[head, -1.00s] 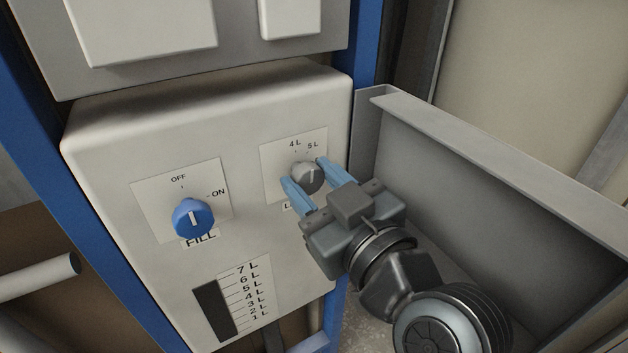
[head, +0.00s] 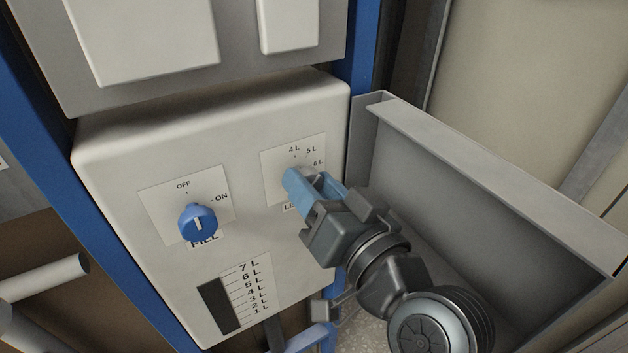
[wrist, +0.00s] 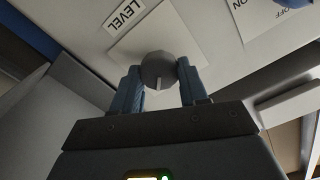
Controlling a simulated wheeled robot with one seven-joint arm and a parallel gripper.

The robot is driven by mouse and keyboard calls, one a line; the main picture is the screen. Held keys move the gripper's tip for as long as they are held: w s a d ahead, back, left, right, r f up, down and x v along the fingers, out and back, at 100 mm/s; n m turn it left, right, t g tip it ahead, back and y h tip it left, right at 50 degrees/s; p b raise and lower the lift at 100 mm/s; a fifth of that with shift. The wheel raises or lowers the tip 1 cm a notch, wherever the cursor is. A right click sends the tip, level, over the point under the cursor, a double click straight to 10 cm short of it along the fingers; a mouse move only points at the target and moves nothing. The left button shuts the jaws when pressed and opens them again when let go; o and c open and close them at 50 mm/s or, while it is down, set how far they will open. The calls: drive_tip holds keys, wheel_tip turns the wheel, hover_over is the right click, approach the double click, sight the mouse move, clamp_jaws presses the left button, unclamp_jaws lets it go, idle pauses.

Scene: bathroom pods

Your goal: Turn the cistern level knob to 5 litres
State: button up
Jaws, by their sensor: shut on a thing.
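The grey round level knob (head: 306,172) sits on a white label plate (head: 279,162) at the upper right of the cistern box. The plate is marked 4 L, 5 L and 6 L. My gripper (head: 310,182) is shut on the knob, and its blue fingers hide most of it in the head view. In the wrist view the knob (wrist: 158,69) sits between the two fingers, and its pale pointer line runs toward my gripper. The LEVEL label (wrist: 125,17) is on the far side of the knob there. Which mark the pointer meets cannot be told.
The blue fill knob (head: 198,222) is to the left, with OFF and ON marks. A level scale (head: 240,294) is below. A grey metal panel (head: 480,190) stands close to the right of my arm. A blue frame post (head: 364,50) runs beside the box.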

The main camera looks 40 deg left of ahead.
drive_tip(key=shift+m, duration=0.3)
drive_tip(key=o, duration=1.1)
drive_tip(key=shift+c, duration=0.2)
drive_tip(key=b+v, duration=0.2)
drive_tip(key=v, duration=0.6)
drive_tip(key=shift+a, duration=0.1)
